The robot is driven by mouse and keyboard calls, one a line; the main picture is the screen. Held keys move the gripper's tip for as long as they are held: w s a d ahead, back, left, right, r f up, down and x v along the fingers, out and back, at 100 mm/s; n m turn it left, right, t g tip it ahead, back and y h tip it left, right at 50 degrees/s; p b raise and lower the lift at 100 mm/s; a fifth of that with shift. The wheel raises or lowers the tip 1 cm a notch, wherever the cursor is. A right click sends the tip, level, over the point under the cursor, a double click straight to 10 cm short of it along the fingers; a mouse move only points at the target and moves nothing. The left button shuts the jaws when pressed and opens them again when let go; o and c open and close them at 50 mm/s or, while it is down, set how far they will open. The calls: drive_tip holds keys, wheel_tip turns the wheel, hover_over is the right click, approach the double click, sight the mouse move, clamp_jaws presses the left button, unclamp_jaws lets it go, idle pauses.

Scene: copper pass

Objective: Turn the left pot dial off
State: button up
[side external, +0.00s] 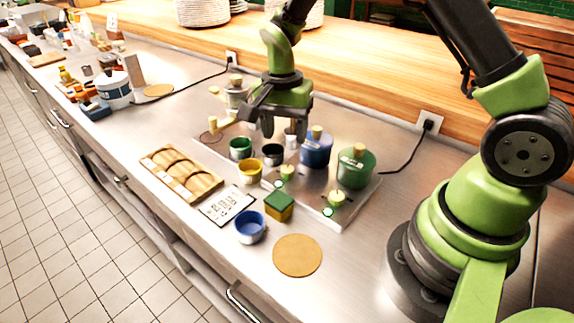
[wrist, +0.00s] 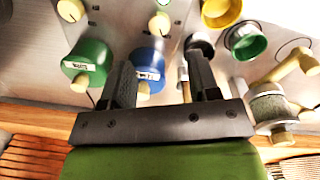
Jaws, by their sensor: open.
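A blue pot (side external: 316,152) and a green pot (side external: 356,170) stand on a metal plate; they also show in the wrist view as the blue pot (wrist: 150,68) and green pot (wrist: 90,62). In the side view, a pale-knobbed left dial (side external: 286,174) sits in front of the blue pot and a right dial (side external: 336,197) in front of the green one. A small green light glows beside each dial. In the wrist view the left dial (wrist: 159,22) lies beyond the fingertips. My gripper (side external: 268,122) is open and empty, above and left of the pots, apart from both dials.
Small green, yellow and dark cups (side external: 250,171) stand left of the dials. A green-yellow sponge (side external: 279,206), blue bowl (side external: 249,227) and round tan mat (side external: 297,255) lie in front. A grinder-like pot with a wooden handle (wrist: 270,102) stands near my gripper.

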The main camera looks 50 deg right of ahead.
sight(287, 168)
drive_tip(key=f, duration=0.9)
drive_tip(key=shift+s, duration=0.2)
drive_tip(key=c, duration=0.9)
drive_tip(key=shift+n, duration=0.4)
drive_tip(key=n, duration=1.1)
drive_tip(key=shift+d+r, duration=0.1)
